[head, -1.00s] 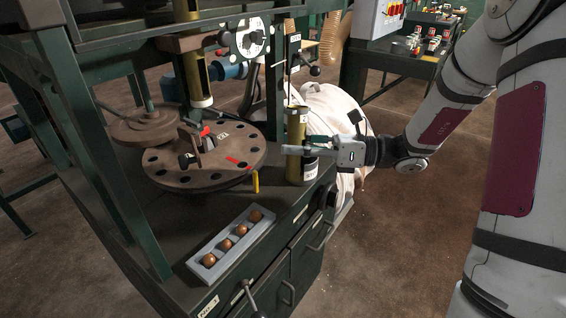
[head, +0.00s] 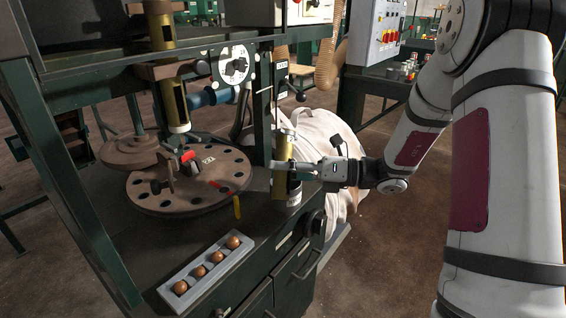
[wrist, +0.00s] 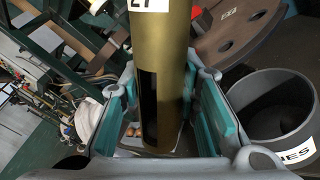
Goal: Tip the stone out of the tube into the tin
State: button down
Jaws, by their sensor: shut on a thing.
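The brass tube (wrist: 168,60) stands between my gripper's teal-padded fingers in the wrist view, with a white label near its top and a long dark slot in its side. My gripper (head: 284,167) is shut on the tube (head: 280,182), which looks close to upright at the right edge of the bench in the head view. The tin (wrist: 270,112) is a grey, open, round can with a white label ending in "NES", beside the fingers at right in the wrist view. In the head view its white label (head: 294,198) shows just right of the tube. The stone is not visible; the slot looks dark.
A brown round plate with holes (head: 190,205) lies left of the tube, with a yellow tab at its edge. A grey tray (head: 207,274) of brown balls lies in front. A green post (head: 263,110) rises behind the tube.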

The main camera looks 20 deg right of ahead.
aim_at(282, 183)
jog(key=shift+s+a+f+m, duration=0.2)
jog(key=shift+s+f+m, duration=0.2)
jog(key=shift+m, duration=0.4)
jog(key=shift+s+a+f+m, duration=0.15)
jog(key=shift+s+f+m, duration=0.25)
jog(key=shift+m, duration=0.4)
jog(key=f+m, duration=0.2)
jog(key=m, duration=0.1)
jog(key=s+f+m, duration=0.1)
jog(key=shift+a+m+b, duration=0.25)
jog(key=shift+m+b, duration=0.05)
jog(key=shift+m, duration=0.1)
jog(key=shift+r+p, duration=0.25)
jog(key=shift+p, duration=0.2)
jog(key=shift+r+m+p, duration=0.3)
jog(key=shift+m+p, duration=0.55)
jog(key=shift+p, duration=0.5)
jog(key=shift+r+m+p, duration=0.25)
jog(key=shift+m+p, duration=0.6)
jog(key=shift+p, duration=0.5)
jog(key=shift+w+d+r+m+p, duration=0.15)
jog(key=shift+r+m+p, duration=0.15)
jog(key=shift+m+p, duration=0.3)
jog(key=shift+p, duration=0.3)
jog(key=shift+w+r+m+p, duration=0.25)
jog(key=shift+r+m+p, duration=0.45)
jog(key=shift+m+p, duration=0.45)
